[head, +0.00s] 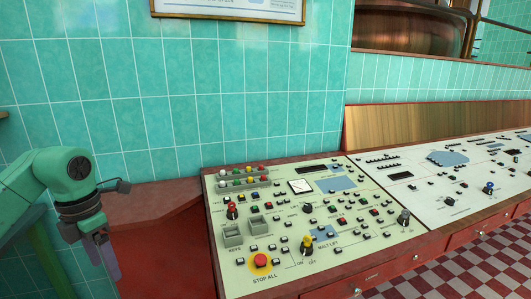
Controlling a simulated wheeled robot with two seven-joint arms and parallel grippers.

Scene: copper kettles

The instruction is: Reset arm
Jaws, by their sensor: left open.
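My left arm (58,172) comes in from the left, green with a dark round joint. Its wrist bends down, and my left gripper (106,262) hangs in front of the red panel left of the control desk (290,285). The gripper is open, and I see nothing between its fingers. It is apart from the desk's controls. My right gripper is not in view.
The desk's sloping cream panel carries a red STOP ALL button (260,260), a yellow-black knob (306,245) and several small buttons. A second panel (445,180) continues right. A teal tiled wall (200,90) stands behind. A copper kettle (410,28) shows at upper right.

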